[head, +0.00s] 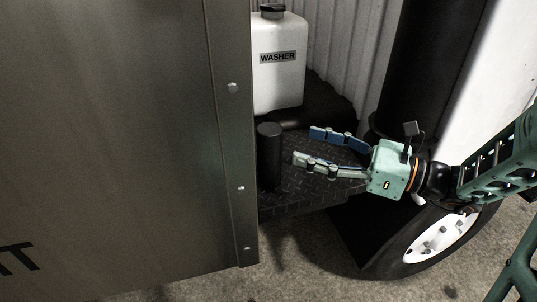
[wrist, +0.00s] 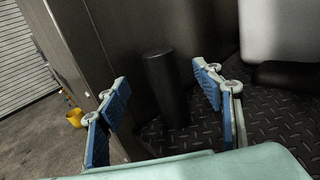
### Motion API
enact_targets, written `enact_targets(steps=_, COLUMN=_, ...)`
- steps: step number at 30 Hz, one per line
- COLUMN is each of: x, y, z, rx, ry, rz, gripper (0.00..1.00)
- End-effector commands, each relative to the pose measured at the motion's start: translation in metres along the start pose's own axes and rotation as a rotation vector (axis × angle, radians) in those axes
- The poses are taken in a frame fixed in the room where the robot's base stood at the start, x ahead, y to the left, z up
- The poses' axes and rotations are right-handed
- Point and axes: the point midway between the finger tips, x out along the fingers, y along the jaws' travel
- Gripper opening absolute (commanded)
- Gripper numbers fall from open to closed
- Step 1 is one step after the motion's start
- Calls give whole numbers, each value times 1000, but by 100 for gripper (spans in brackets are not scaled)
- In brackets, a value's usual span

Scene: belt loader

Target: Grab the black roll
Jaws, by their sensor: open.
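The black roll (head: 269,158) stands upright on a dark tread-plate step, close to the edge of the large metal panel. In the wrist view the black roll (wrist: 166,88) stands beyond the fingertips, between the two fingers as seen from the wrist. My gripper (head: 303,146) is open and empty, to the right of the roll and apart from it. Its fingers point left toward the roll. In the wrist view my gripper (wrist: 160,92) shows its blue pads spread wide. The foot of the roll is partly in shadow.
A white washer bottle (head: 278,75) stands behind the roll. The metal panel (head: 120,130) is close on the left. The tread-plate step (head: 325,182) has bare room right of the roll. A wheel (head: 440,240) is below right. A yellow object (wrist: 74,117) is on the floor.

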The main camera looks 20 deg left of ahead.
Motion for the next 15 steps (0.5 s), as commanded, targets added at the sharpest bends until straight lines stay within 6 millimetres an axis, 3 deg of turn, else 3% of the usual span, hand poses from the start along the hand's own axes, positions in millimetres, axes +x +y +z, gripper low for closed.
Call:
enact_targets(steps=6, x=36, y=1, z=-1, rx=0, ry=0, rz=5, gripper=60)
enact_targets(steps=15, x=64, y=1, z=-3, rx=0, ry=2, rz=5, gripper=60)
